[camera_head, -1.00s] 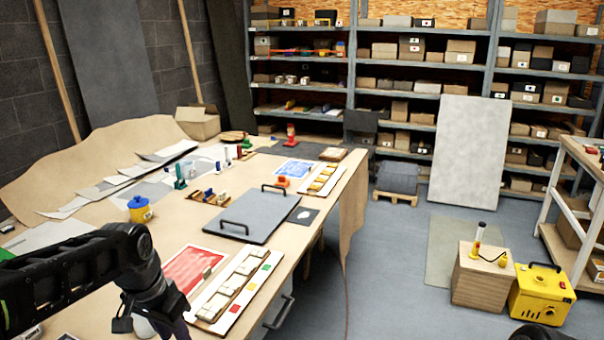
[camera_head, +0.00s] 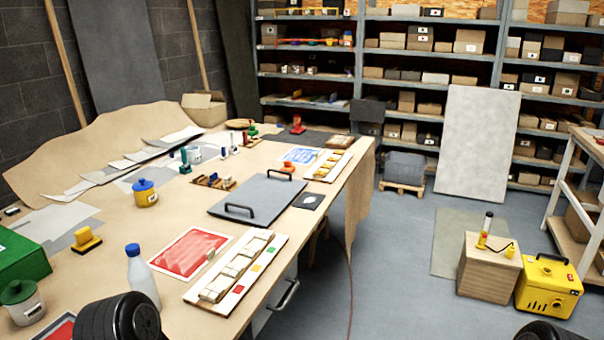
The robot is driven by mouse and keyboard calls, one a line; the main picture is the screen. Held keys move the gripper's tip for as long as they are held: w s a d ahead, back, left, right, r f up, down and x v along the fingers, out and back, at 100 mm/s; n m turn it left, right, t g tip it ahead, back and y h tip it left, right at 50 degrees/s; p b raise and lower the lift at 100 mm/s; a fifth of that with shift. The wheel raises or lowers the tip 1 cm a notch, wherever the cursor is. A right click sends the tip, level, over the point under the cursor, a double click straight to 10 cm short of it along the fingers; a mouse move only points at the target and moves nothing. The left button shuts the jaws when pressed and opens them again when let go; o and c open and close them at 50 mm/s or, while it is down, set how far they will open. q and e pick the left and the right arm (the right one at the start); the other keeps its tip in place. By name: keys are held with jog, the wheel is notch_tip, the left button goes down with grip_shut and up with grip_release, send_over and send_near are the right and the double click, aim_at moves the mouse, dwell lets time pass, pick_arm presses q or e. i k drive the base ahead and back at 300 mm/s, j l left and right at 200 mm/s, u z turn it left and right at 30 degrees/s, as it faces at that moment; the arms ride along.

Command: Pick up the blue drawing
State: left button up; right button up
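The blue drawing (camera_head: 301,155) lies flat toward the far right part of the long table (camera_head: 362,170), just left of a tray of yellowish pieces (camera_head: 331,165). A small orange and red object (camera_head: 287,167) sits at its near edge. A red drawing (camera_head: 191,252) lies on the near part of the table. A black rounded part of my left arm shows at the bottom left, far from the blue drawing. A dark part of my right arm shows at the bottom right edge. Neither gripper's fingers are in view.
A grey board with handles (camera_head: 258,195) lies between the two drawings. A white bottle with a blue cap (camera_head: 141,276) stands at the near edge. A wooden block (camera_head: 487,270) and a yellow box (camera_head: 549,287) stand on the floor at right. Open floor runs along the table's right side.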

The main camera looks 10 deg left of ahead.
aim_at(299, 156)
jog(key=z, duration=2.3)
jog(key=i+l, duration=0.1)
jog(key=l, duration=0.25)
jog(key=i+l+z, duration=0.1)
jog(key=l, duration=0.25)
jog(key=i+l+z, duration=0.1)
jog(key=l, duration=0.2)
jog(key=i+l+u, duration=0.3)
jog(key=i+l, duration=0.8)
jog(key=i+j+u, duration=0.15)
jog(key=i+u, duration=0.75)
jog(key=i+l+u, duration=0.2)
jog(key=i+u, duration=0.3)
jog(key=i+j+u, duration=0.25)
jog(key=i, duration=0.25)
jog(key=i+u, duration=0.3)
jog(key=i, duration=0.2)
jog(key=i+l+u, duration=0.1)
jog(key=i+u, duration=0.15)
jog(key=i, duration=0.25)
jog(key=i+l+u, duration=0.3)
jog(key=i, duration=0.25)
jog(key=i+l+u, duration=0.25)
jog(key=i, duration=0.2)
jog(key=i+u, duration=0.2)
jog(key=i, duration=0.4)
jog(key=i+u, duration=0.25)
jog(key=i, duration=0.35)
jog(key=i+l+u, duration=0.2)
jog(key=i, duration=0.4)
